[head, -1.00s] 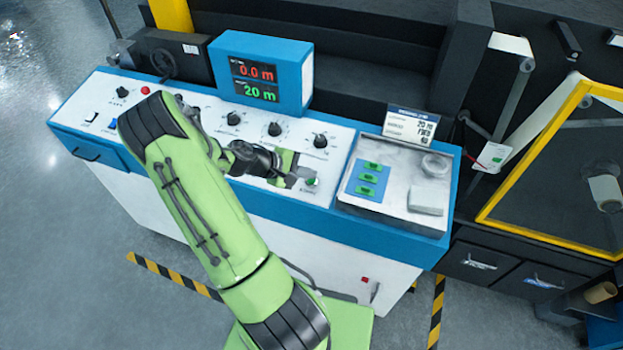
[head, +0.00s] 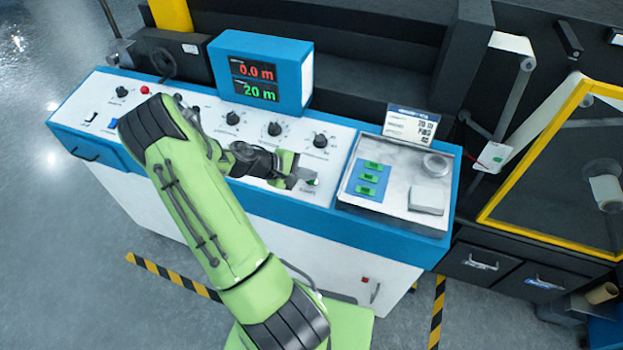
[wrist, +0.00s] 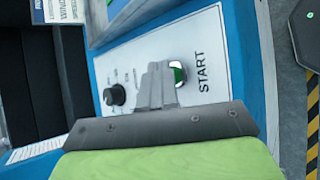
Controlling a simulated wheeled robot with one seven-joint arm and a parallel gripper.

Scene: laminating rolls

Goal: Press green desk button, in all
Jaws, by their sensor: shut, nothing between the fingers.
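The green desk button (wrist: 179,75) sits on the white panel beside the word START in the wrist view, with a bright ring around it. In the head view the green button (head: 313,182) shows at the right end of the white panel. My gripper (wrist: 158,72) is shut and empty, and its fingertips partly cover the button's near side. In the head view my gripper (head: 301,176) is just left of the button, low over the panel. I cannot tell whether the fingertips touch the button.
A blue display box (head: 262,72) reading 0.0 m and 20 m stands behind the panel. Several black knobs, one a knob (head: 320,140), line the panel. A metal tray (head: 398,214) with green-labelled items lies to the right.

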